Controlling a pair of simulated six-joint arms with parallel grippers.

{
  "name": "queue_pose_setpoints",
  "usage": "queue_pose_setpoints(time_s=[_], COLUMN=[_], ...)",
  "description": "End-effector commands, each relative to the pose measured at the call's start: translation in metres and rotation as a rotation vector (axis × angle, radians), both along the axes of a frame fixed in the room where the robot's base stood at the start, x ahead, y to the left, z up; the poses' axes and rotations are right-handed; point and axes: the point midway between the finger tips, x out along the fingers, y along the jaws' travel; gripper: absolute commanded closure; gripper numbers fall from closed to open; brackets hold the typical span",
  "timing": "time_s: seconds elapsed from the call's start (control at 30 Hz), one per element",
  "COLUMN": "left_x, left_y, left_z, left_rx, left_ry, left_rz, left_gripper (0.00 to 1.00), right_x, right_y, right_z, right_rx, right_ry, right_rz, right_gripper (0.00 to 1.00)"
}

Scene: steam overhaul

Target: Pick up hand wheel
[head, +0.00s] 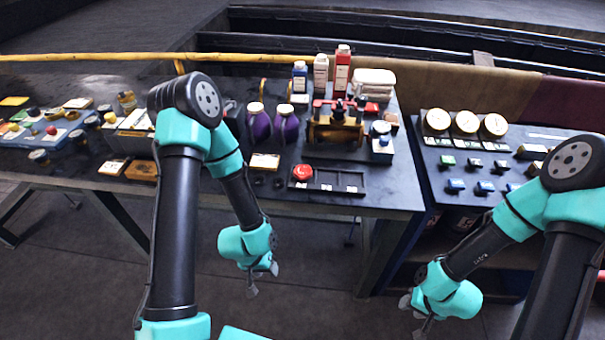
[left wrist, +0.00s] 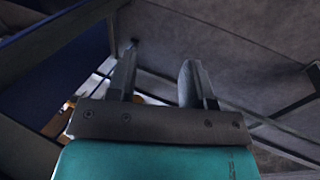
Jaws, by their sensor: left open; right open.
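A small red round piece, which looks like the hand wheel (head: 303,172), sits at the left end of a black tray (head: 327,189) near the front edge of the middle table. My left gripper (head: 262,282) hangs in front of and below the table edge, apart from the red piece. In the left wrist view its two fingers (left wrist: 158,70) are spread with nothing between them. My right gripper (head: 420,318) is low at the lower right, in front of the right-hand bench, and far from the red piece.
Behind the tray stands a brass valve body (head: 335,130) with red parts. Gauges (head: 465,122) stand on the right panel. A yellow rail (head: 110,57) runs behind the left table.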

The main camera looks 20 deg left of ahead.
Motion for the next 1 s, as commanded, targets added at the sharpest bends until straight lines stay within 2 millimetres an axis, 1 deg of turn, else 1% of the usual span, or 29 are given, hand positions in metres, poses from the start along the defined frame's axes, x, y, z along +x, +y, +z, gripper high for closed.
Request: queue_pose_setpoints(time_s=[0.03, 0.07, 0.47, 0.67, 0.77, 0.87, 0.97, 1.0], left_x=[0.000, 0.000, 0.000, 0.000, 0.003, 0.013, 0.031, 0.040], left_y=[0.000, 0.000, 0.000, 0.000, -0.002, -0.010, -0.025, -0.034], left_z=[0.000, 0.000, 0.000, 0.000, 0.001, 0.005, 0.012, 0.017], left_rx=[0.000, 0.000, 0.000, 0.000, 0.002, 0.007, 0.014, 0.017], left_ry=[0.000, 0.000, 0.000, 0.000, -0.002, -0.008, -0.016, -0.022], left_rz=[0.000, 0.000, 0.000, 0.000, -0.007, -0.027, -0.068, -0.088], left_gripper=[0.48, 0.45, 0.07, 0.07, 0.07, 0.07, 0.07, 0.07], right_x=[0.000, 0.000, 0.000, 0.000, 0.000, 0.000, 0.000, 0.000], right_y=[0.000, 0.000, 0.000, 0.000, 0.000, 0.000, 0.000, 0.000], right_z=[0.000, 0.000, 0.000, 0.000, 0.000, 0.000, 0.000, 0.000], right_rx=[0.000, 0.000, 0.000, 0.000, 0.000, 0.000, 0.000, 0.000], right_ry=[0.000, 0.000, 0.000, 0.000, 0.000, 0.000, 0.000, 0.000], right_rz=[0.000, 0.000, 0.000, 0.000, 0.000, 0.000, 0.000, 0.000], right_gripper=[0.57, 0.57, 0.57, 0.57, 0.57, 0.57, 0.57, 0.57])
